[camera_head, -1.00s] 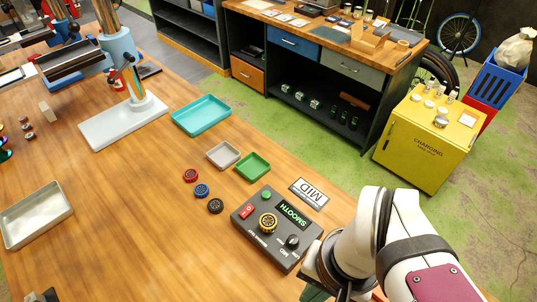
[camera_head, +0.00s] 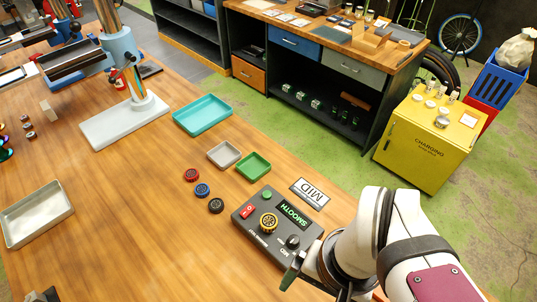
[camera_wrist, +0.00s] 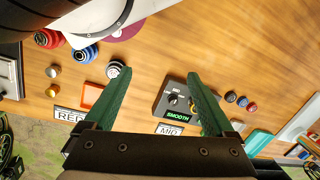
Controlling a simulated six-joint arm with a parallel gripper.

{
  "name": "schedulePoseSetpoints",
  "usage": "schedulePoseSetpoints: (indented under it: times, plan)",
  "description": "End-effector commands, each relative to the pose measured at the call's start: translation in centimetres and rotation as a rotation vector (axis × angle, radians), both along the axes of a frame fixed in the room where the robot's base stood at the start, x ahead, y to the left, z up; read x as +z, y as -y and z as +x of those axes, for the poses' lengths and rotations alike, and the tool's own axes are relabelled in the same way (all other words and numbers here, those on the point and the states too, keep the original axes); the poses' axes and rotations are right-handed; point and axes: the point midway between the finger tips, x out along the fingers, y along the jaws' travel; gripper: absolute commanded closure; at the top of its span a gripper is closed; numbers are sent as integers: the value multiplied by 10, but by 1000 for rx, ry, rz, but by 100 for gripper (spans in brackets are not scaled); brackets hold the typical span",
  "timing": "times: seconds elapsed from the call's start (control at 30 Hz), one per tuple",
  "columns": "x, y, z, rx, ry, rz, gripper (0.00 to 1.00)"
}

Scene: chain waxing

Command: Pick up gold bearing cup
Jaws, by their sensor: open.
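A round gold and black cup-like part (camera_head: 268,222) sits on top of the dark control box (camera_head: 252,238) in the head view. In the wrist view the box (camera_wrist: 165,112) lies beyond my fingers, and the right finger partly covers its top. My gripper (camera_wrist: 160,73) is open and empty, with long green fingers spread apart over the table. In the head view my gripper (camera_head: 290,272) shows by a green finger close to the box's front right corner; I cannot tell if they touch. The wrist view also shows two small gold or copper pieces, one of them gold (camera_wrist: 52,91), at the left.
Red (camera_head: 192,175), blue (camera_head: 202,190) and black (camera_head: 216,206) rings lie left of the box. Grey (camera_head: 224,154), green (camera_head: 253,166) and teal (camera_head: 202,114) trays and a MID sign (camera_head: 309,193) are nearby.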

Motion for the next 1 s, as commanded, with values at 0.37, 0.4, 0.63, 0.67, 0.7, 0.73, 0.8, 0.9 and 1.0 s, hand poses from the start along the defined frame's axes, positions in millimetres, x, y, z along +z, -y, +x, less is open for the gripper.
schedulePoseSetpoints:
  times: [0.37,0.4,0.63,0.67,0.7,0.73,0.8,0.9,1.0]
  plan:
    - [-19,-18,55,1124,-359,-403,11]
    - [-27,-34,71,1350,-429,-501,11]
    - [-83,-153,108,2239,-755,-1055,11]
    - [-88,-165,107,2296,-779,-1106,11]
    - [-94,-176,106,2350,-806,-1160,11]
    - [-97,-182,105,2379,-821,-1190,11]
    - [-102,-186,106,2413,-842,-1228,11]
    - [-111,-169,119,2418,-848,-1232,11]
    - [-122,-146,136,2416,-849,-1227,11]
